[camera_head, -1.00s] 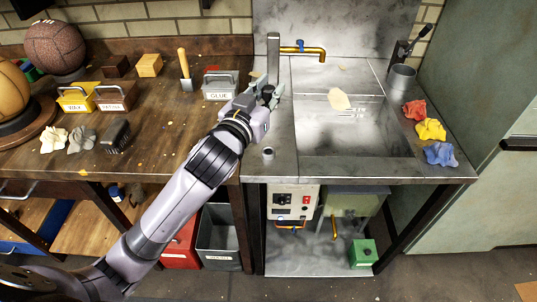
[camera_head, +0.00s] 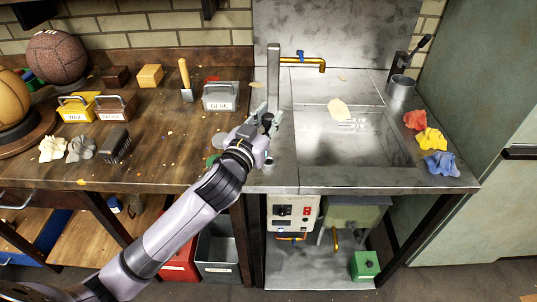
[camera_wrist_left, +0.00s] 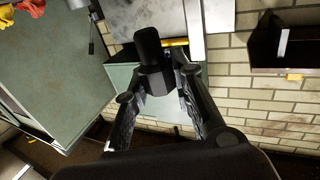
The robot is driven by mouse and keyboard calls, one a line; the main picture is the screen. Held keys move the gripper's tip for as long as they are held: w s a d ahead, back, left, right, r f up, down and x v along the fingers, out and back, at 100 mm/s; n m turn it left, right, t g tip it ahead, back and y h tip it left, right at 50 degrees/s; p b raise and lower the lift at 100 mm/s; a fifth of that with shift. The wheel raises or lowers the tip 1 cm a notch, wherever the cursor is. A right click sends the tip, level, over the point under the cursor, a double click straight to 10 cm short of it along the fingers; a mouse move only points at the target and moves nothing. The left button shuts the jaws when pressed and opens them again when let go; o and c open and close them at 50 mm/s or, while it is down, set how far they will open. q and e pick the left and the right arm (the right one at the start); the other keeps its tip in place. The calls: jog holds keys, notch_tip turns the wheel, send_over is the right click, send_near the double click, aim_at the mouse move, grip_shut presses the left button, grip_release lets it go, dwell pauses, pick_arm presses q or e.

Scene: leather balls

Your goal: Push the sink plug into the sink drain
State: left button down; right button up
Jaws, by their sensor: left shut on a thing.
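My left gripper (camera_head: 267,125) is over the metal counter just left of the sink (camera_head: 370,152). It is shut on a black plug-like piece (camera_wrist_left: 153,62), which shows between and beyond its fingers in the left wrist view. In the head view the piece is a small dark shape (camera_head: 267,119), partly hidden by the fingers. The sink basin is empty apart from a pale scrap at its back. Slots show in the basin's back wall. I cannot clearly make out the drain hole. My right gripper is not in view.
A brass tap (camera_head: 305,63) stands behind the basin. Red, yellow (camera_head: 430,139) and blue cloths lie on the sink's right edge near a metal cup (camera_head: 401,89). A grey GLUE box (camera_head: 221,97) and a brush (camera_head: 117,147) sit on the wooden bench.

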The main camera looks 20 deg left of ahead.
pick_arm(q)
notch_tip(320, 180, down, 11)
jog(key=shift+r+b, duration=0.1)
jog(key=shift+b, duration=0.6)
jog(key=shift+f+b, duration=0.3)
jog(key=shift+f, duration=0.05)
jog(key=c, duration=1.4)
grip_release()
jog(key=shift+r, duration=0.1)
jog(key=shift+o, duration=0.2)
jog(key=shift+r, duration=0.1)
jog(key=s+a+b, duration=0.1)
jog(key=s+a, duration=0.1)
jog(key=s, duration=1.5)
jog(key=shift+s+b, duration=0.15)
jog(key=shift+b, duration=0.15)
